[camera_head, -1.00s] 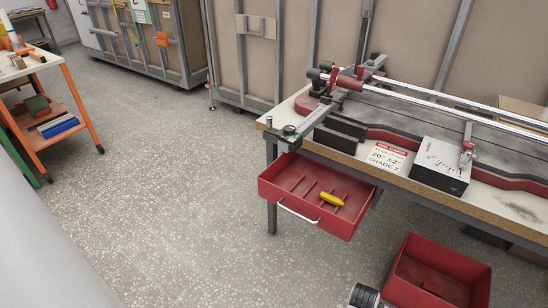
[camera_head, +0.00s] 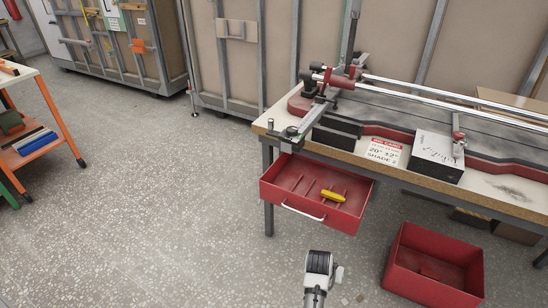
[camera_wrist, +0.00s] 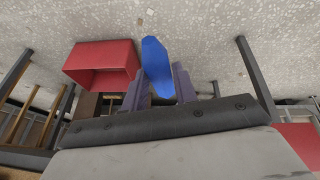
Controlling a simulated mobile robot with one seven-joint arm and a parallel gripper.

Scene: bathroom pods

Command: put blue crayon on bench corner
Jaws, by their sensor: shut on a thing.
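The blue crayon (camera_wrist: 156,66) shows in the wrist view, a thick blue piece held between my dark fingers. My gripper (camera_wrist: 158,84) is shut on it, and the crayon's far end sticks out past the fingertips. In the head view the crayon and fingers cannot be made out; only a white and black part of my arm shows at the bottom. The bench (camera_head: 345,162) has a pale wooden top and stands at the right. Its near-left corner (camera_head: 262,127) has a bare patch beside a metal clamp. My arm is in front of the bench, apart from it.
A red drawer (camera_head: 282,205) hangs open below the corner with a yellow piece (camera_head: 332,196) inside. A red bin (camera_head: 425,290) stands on the floor at right. A metal rail (camera_head: 420,94), sign (camera_head: 385,151) and white box (camera_head: 435,156) occupy the bench.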

